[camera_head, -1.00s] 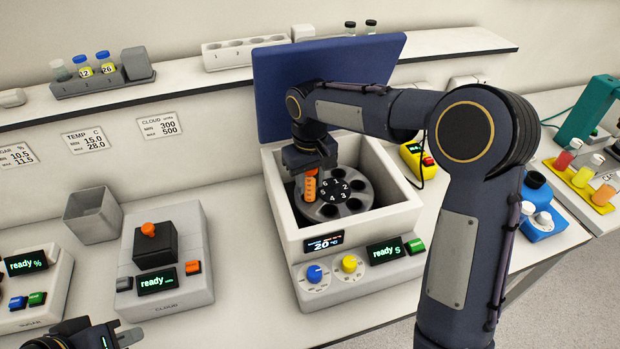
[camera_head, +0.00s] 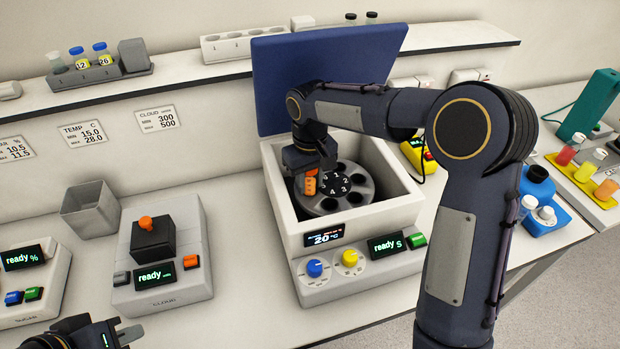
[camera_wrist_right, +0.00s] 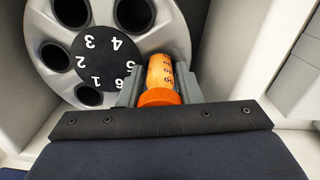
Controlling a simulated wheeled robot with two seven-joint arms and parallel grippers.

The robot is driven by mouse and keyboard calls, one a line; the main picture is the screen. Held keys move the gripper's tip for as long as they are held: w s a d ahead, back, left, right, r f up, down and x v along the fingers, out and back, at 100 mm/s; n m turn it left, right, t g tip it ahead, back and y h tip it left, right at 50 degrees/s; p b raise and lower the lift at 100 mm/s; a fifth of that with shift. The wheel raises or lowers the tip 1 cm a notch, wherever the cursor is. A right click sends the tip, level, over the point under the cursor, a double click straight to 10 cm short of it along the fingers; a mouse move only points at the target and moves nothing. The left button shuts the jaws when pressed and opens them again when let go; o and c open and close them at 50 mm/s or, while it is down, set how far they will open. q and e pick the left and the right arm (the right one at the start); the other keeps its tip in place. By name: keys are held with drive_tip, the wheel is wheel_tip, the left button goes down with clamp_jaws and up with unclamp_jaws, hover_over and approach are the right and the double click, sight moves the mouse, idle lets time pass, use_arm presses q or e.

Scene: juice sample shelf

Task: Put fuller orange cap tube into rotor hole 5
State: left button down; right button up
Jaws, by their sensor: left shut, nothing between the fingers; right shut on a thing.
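The orange cap tube (camera_wrist_right: 160,72) has an orange body with dark markings and an orange cap, which shows in the right wrist view. My right gripper (camera_wrist_right: 159,88) is shut on it just below the cap. In the head view the tube (camera_head: 310,184) stands about upright at the left side of the grey rotor (camera_head: 328,205), beside the label that looks like 5. Its lower end is hidden, so I cannot tell how deep it sits in the hole. My left gripper (camera_head: 128,335) is shut and empty at the lower left.
The centrifuge (camera_head: 290,235) has its blue lid (camera_head: 325,75) open, with walls close around the rotor. A cloud meter (camera_head: 165,255) and an open grey bin (camera_head: 90,210) stand to the left. A rack (camera_head: 100,82) with several tubes is on the shelf.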

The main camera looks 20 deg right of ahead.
idle(0.4)
drive_tip(key=shift+s+f, duration=0.1)
drive_tip(key=shift+f, duration=0.4)
drive_tip(key=shift+r+p, duration=0.35)
drive_tip(key=shift+r, duration=0.2)
drive_tip(key=shift+r+p, duration=1.5)
drive_tip(key=shift+r, duration=0.45)
drive_tip(key=o, duration=1.1)
